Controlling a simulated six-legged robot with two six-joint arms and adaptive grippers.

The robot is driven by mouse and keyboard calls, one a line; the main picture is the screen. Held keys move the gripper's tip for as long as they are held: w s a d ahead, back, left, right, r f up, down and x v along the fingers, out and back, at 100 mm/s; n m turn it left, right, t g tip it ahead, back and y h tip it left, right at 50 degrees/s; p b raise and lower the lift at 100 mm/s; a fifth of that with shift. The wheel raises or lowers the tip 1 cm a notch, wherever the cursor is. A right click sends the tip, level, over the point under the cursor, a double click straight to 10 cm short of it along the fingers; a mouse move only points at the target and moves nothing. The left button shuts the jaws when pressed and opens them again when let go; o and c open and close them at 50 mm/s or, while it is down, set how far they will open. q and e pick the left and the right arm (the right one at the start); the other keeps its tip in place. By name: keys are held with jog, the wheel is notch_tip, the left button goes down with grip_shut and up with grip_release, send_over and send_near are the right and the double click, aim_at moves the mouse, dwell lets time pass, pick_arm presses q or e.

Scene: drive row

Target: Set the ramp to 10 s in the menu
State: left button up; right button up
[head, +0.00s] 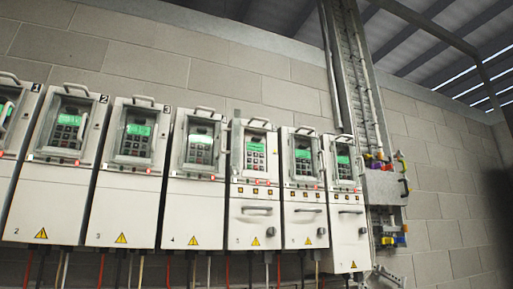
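Several white drive cabinets hang in a row on the wall. The displays include those on the second drive (71,119), the third drive (138,130), the fourth drive (201,139), the fifth drive (254,139), the sixth drive (303,154) and the last drive (343,160). The display text is too small to read, so I cannot tell any menu or ramp value. The fifth drive's keypad (256,156) looks clearest, with dark keys and a red one. Neither of my grippers is in view.
A vertical cable tray (358,75) rises right of the row. Below it is a grey box (383,186) with coloured parts. Cables (140,270) hang under the drives. Handles stick out above the keypads. The block wall (440,220) at the right is bare.

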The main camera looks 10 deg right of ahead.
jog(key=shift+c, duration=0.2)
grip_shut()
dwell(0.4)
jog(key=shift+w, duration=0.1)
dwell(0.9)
